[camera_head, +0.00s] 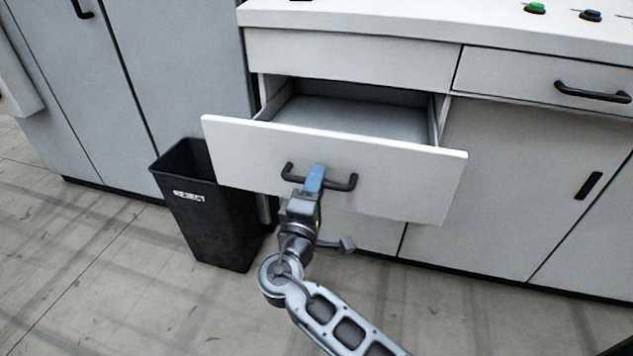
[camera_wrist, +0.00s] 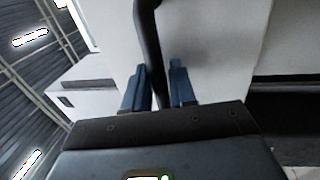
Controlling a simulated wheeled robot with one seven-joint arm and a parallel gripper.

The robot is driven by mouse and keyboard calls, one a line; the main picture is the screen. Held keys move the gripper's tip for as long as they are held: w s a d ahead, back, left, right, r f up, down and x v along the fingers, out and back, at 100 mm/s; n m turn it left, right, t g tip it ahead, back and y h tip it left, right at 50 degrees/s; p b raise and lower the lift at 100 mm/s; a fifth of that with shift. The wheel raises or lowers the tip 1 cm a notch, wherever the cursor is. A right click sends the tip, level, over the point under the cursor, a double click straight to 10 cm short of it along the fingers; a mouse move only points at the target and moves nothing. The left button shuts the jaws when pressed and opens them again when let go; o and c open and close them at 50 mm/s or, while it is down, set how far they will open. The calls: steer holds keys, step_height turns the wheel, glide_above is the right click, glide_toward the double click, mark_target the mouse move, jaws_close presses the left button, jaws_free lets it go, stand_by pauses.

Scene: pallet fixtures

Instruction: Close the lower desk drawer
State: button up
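The lower desk drawer (camera_head: 230,150) is pulled well out below the left part of the desk top, and its empty inside shows from above. Its black bar handle (camera_head: 345,185) is on the front panel. My gripper (camera_head: 316,172) is at the middle of this handle, in front of the panel. In the wrist view the handle (camera_wrist: 148,40) runs between the two blue fingers of my gripper (camera_wrist: 159,80), which sit close on either side, seemingly closed on it. The white drawer front (camera_wrist: 220,40) is behind them. Exact finger contact is hard to see.
A black bin (camera_head: 215,215) marked REJECT stands left of the drawer, close to its front's left end. A shut drawer (camera_head: 520,75) with a black handle is at the upper right. Cabinet doors (camera_head: 510,180) are below it. Grey floor is clear in front.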

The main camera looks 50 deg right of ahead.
jaws_close()
steer(key=shift+d, duration=0.1)
steer(key=f+b+x, duration=0.1)
steer(key=b+x, duration=0.2)
steer(key=x, duration=0.5)
steer(key=f+b+x, duration=0.2)
steer(key=b+x, duration=0.1)
steer(key=x, duration=0.5)
steer(key=d+f+b+x, duration=0.1)
steer(key=b+x, duration=0.3)
steer(key=x, duration=0.5)
steer(key=shift+w+d+f, duration=0.1)
steer(key=shift+w+f, duration=0.1)
steer(key=shift+f, duration=0.4)
steer(key=shift+w+d+r, duration=0.15)
steer(key=shift+w+d, duration=0.1)
steer(key=shift+d, duration=0.4)
steer(key=shift+o, duration=0.9)
jaws_free()
steer(key=shift+d, duration=0.15)
steer(key=shift+o, duration=0.5)
